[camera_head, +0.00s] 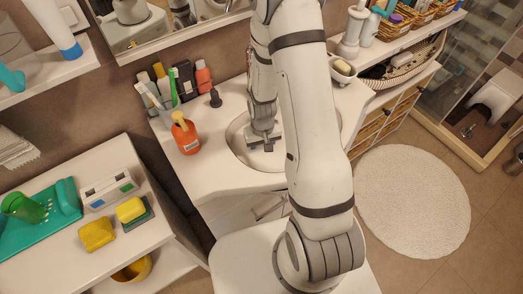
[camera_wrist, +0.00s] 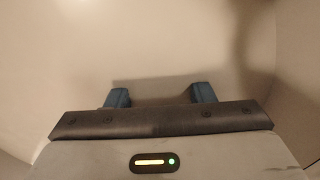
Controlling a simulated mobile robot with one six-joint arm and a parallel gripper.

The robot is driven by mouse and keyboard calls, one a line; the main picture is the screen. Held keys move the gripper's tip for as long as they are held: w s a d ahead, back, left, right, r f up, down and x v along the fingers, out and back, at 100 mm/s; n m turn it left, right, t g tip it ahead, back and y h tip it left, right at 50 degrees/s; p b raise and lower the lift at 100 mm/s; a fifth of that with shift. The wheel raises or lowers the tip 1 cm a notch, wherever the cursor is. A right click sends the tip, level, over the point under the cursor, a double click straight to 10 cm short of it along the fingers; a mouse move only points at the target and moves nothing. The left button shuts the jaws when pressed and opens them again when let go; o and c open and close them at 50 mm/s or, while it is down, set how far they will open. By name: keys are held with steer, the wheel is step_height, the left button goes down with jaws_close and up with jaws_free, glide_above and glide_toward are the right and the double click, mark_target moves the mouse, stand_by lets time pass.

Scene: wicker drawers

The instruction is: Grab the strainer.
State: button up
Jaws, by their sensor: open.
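My gripper (camera_head: 268,146) is down inside the white sink basin (camera_head: 238,142), and my arm covers the basin's right part in the head view. In the wrist view my gripper (camera_wrist: 160,95) has its two blue fingertips wide apart, with nothing between them. Only the smooth pale basin surface (camera_wrist: 150,45) shows in front of them, with a soft shadow at the right. I cannot make out a strainer in either view. It may be hidden by my arm or gripper.
An orange soap bottle (camera_head: 186,134) stands left of the basin, with several toiletries behind it. A side shelf holds yellow sponges (camera_head: 97,234) and a green cup (camera_head: 22,207). A round white rug (camera_head: 412,200) lies on the floor.

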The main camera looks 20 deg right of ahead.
steer(key=shift+c, duration=0.5)
jaws_close()
steer(key=shift+r, duration=0.1)
